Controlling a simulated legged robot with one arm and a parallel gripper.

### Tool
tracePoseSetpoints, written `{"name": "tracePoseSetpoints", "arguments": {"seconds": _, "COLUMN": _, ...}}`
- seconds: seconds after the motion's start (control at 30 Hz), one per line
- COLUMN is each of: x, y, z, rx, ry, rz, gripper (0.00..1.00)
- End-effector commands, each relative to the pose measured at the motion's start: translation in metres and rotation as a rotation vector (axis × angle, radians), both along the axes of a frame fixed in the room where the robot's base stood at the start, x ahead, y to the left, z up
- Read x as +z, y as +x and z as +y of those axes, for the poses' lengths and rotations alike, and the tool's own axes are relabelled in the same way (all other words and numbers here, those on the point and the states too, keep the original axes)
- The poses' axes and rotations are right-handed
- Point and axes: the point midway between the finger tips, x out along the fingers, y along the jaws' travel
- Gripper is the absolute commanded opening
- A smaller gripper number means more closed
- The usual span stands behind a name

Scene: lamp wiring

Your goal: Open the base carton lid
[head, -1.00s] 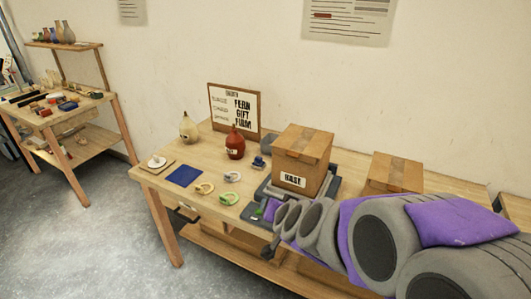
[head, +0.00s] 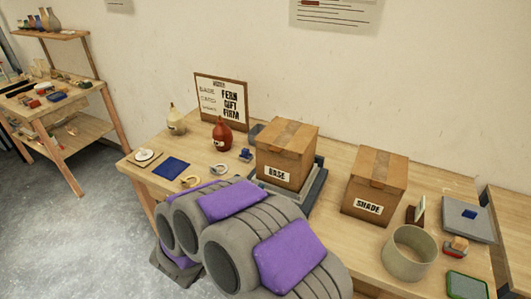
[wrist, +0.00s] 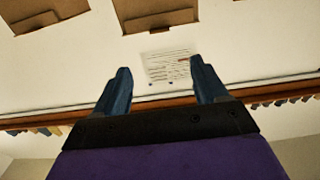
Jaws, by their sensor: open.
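The base carton (head: 281,166) is a brown cardboard box with a white BASE label. It stands upright on a dark grey tray on the workbench in the head view. Its lid (head: 291,136) lies closed, with a tape strip across the top. My gripper (wrist: 160,84) shows in the wrist view with two blue fingers spread apart and nothing between them. In the head view my arm is in front of and below the base carton, and the fingers cannot be made out. Two cardboard boxes show at the top of the wrist view; I cannot tell which is which.
The shade carton (head: 374,182), closed, stands right of the base carton. A beige ring (head: 409,254) and a grey scale-like plate (head: 466,218) lie farther right. A red bottle (head: 222,134), a sign (head: 221,100) and a blue mat (head: 171,167) are to the left.

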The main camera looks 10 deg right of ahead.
Motion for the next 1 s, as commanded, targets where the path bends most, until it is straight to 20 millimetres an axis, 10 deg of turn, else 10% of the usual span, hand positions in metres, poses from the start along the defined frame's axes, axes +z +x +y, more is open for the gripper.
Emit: {"name": "tracePoseSetpoints", "arguments": {"seconds": 1.0, "x": -0.002, "y": 0.13, "z": -0.096, "rx": 0.0, "ry": 0.003, "rz": 0.001, "gripper": 0.72}}
